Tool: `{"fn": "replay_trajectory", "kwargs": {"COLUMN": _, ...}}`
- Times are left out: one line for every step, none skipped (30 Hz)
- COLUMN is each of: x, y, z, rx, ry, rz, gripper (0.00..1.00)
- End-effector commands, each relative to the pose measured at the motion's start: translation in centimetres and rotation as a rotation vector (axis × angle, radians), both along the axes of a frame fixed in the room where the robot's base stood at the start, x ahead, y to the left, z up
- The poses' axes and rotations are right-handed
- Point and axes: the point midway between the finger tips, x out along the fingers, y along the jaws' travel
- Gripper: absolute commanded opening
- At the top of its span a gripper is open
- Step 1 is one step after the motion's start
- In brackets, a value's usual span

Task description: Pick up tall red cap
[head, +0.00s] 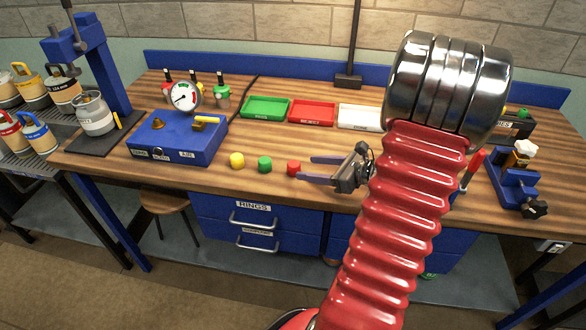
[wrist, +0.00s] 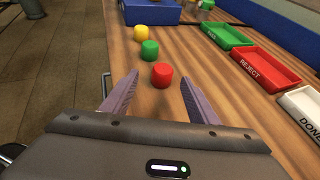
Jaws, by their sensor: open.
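A red cap (head: 294,168) stands on the wooden bench near its front edge, at the right end of a short row of caps. In the wrist view the red cap (wrist: 162,75) lies ahead of the jaws, roughly between the lines of the two fingers. My gripper (head: 306,170) is open and empty, its fingers pointing left toward the red cap. In the wrist view my gripper (wrist: 158,90) shows both fingers spread wide. I cannot tell its exact height above the bench.
A green cap (head: 264,164) and a yellow cap (head: 237,160) stand left of the red one. Behind are green (head: 265,117), red REJECT (head: 312,122) and white (head: 359,127) trays. A blue gauge box (head: 178,147) stands left. Bench between caps and trays is clear.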

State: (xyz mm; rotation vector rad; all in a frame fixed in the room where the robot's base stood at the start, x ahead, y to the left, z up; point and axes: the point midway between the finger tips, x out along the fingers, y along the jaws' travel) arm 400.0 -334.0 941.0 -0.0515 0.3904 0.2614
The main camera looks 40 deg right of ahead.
Motion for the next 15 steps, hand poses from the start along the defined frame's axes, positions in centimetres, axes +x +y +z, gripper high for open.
{"fn": "replay_trajectory", "kwargs": {"x": 0.0, "y": 0.0, "z": 0.0, "rx": 0.0, "ry": 0.0, "rz": 0.0, "gripper": 0.54}}
{"fn": "replay_trajectory", "kwargs": {"x": 0.0, "y": 0.0, "z": 0.0, "rx": 0.0, "ry": 0.0, "rz": 0.0, "gripper": 0.54}}
{"fn": "replay_trajectory", "kwargs": {"x": 0.0, "y": 0.0, "z": 0.0, "rx": 0.0, "ry": 0.0, "rz": 0.0, "gripper": 0.54}}
{"fn": "replay_trajectory", "kwargs": {"x": 0.0, "y": 0.0, "z": 0.0, "rx": 0.0, "ry": 0.0, "rz": 0.0, "gripper": 0.54}}
{"fn": "replay_trajectory", "kwargs": {"x": 0.0, "y": 0.0, "z": 0.0, "rx": 0.0, "ry": 0.0, "rz": 0.0, "gripper": 0.54}}
{"fn": "replay_trajectory", "kwargs": {"x": 0.0, "y": 0.0, "z": 0.0, "rx": 0.0, "ry": 0.0, "rz": 0.0, "gripper": 0.54}}
{"fn": "replay_trajectory", "kwargs": {"x": 0.0, "y": 0.0, "z": 0.0, "rx": 0.0, "ry": 0.0, "rz": 0.0, "gripper": 0.54}}
{"fn": "replay_trajectory", "kwargs": {"x": 0.0, "y": 0.0, "z": 0.0, "rx": 0.0, "ry": 0.0, "rz": 0.0, "gripper": 0.54}}
{"fn": "replay_trajectory", "kwargs": {"x": 0.1, "y": 0.0, "z": -0.1, "rx": 0.0, "ry": 0.0, "rz": 0.0, "gripper": 0.54}}
{"fn": "replay_trajectory", "kwargs": {"x": 0.2, "y": 0.0, "z": -0.1, "rx": 0.0, "ry": 0.0, "rz": 0.001, "gripper": 0.54}}
{"fn": "replay_trajectory", "kwargs": {"x": 0.4, "y": 0.1, "z": -0.2, "rx": 0.001, "ry": 0.0, "rz": 0.002, "gripper": 0.54}}
{"fn": "replay_trajectory", "kwargs": {"x": 0.7, "y": 0.1, "z": -0.3, "rx": 0.001, "ry": 0.001, "rz": 0.003, "gripper": 0.54}}
{"fn": "replay_trajectory", "kwargs": {"x": 1.0, "y": 0.1, "z": -0.5, "rx": 0.001, "ry": 0.001, "rz": 0.003, "gripper": 0.54}}
{"fn": "replay_trajectory", "kwargs": {"x": 1.3, "y": 0.1, "z": -0.6, "rx": 0.0, "ry": 0.001, "rz": 0.002, "gripper": 0.54}}
{"fn": "replay_trajectory", "kwargs": {"x": 1.8, "y": 0.2, "z": -0.8, "rx": 0.0, "ry": 0.001, "rz": 0.002, "gripper": 0.54}}
